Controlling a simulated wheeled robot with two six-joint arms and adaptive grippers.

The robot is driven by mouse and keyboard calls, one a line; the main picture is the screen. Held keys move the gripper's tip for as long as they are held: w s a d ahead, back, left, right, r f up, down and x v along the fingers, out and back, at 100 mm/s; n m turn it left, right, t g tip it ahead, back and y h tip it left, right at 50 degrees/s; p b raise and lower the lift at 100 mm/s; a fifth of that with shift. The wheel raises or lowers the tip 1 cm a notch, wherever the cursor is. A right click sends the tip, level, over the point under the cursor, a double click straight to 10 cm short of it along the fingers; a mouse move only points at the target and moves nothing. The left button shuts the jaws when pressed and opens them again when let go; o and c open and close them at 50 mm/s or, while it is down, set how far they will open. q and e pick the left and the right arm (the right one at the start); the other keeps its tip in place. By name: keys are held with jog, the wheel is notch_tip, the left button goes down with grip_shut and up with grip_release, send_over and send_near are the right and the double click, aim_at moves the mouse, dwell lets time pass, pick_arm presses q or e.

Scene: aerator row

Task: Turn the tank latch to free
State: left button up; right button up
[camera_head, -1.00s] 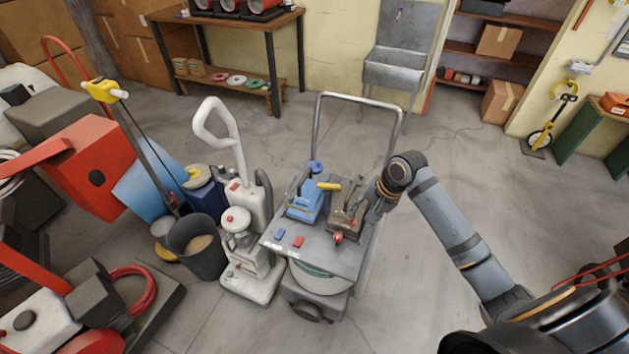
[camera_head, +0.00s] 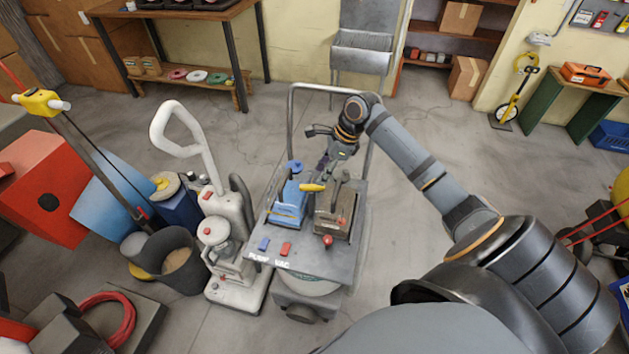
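A grey wheeled cart (camera_head: 311,258) stands mid-view with a blue pump unit (camera_head: 288,207) and a brown-grey unit (camera_head: 336,216) side by side on its deck. A yellow lever (camera_head: 313,187) shows at the blue unit's upper right, pointing right. A pale round tank (camera_head: 307,284) sits under the deck, mostly hidden. I cannot tell which part is the tank latch. My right gripper (camera_head: 315,148) is above the back of the deck, behind the two units, its fingers spread and empty. It appears apart from the lever. My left gripper is not in view.
The cart's tall push handle (camera_head: 291,122) rises at the back, close to my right arm. A white upright machine (camera_head: 225,215) and a dark bucket (camera_head: 172,262) crowd the cart's left. A blue switch (camera_head: 264,244) and a red switch (camera_head: 286,249) are on the deck front.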

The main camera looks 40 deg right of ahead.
aim_at(313, 186)
jog(key=x, duration=0.4)
jog(key=shift+a+f, duration=0.1)
jog(key=shift+f, duration=0.05)
jog(key=shift+a+f, duration=0.15)
jog(key=shift+f, duration=0.15)
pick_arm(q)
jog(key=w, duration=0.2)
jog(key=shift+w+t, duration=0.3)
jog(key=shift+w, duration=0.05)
pick_arm(e)
jog(key=shift+w, duration=0.1)
jog(key=shift+c, duration=0.7)
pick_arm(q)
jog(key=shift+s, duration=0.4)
pick_arm(e)
grip_shut()
